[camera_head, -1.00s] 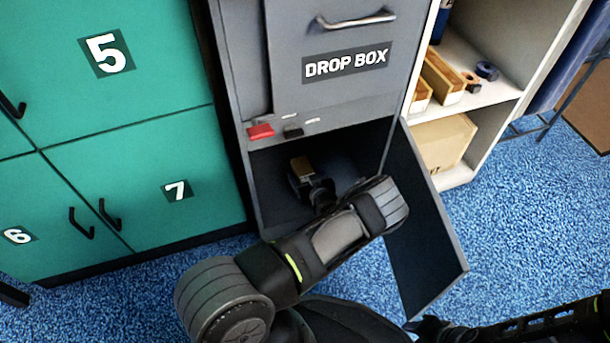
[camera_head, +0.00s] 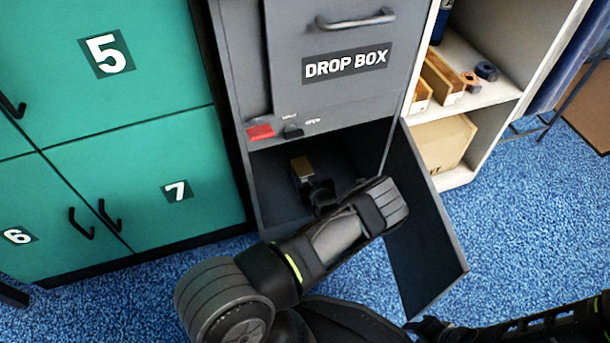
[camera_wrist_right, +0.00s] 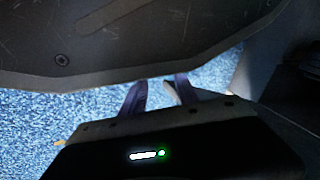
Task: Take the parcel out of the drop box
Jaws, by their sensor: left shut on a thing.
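The grey drop box (camera_head: 235,90) stands in the middle of the head view, with its lower door (camera_head: 425,230) swung open to the right. A small brown parcel (camera_head: 301,167) is inside the dark lower compartment, toward its left. My left arm reaches in through the opening, and my left gripper (camera_head: 307,185) is shut on the parcel. The gripper's wrist hides part of the compartment, and the parcel's lower part is hard to make out. In the right wrist view, my right gripper (camera_wrist_right: 161,88) has its two fingers apart with nothing between them.
Green lockers (camera_head: 150,150) stand left of the drop box. A white shelf (camera_head: 490,110) with wooden trays and a carton (camera_head: 445,142) stands to the right. The open door juts out close to my left wrist. Blue carpet (camera_head: 520,230) is clear at the right.

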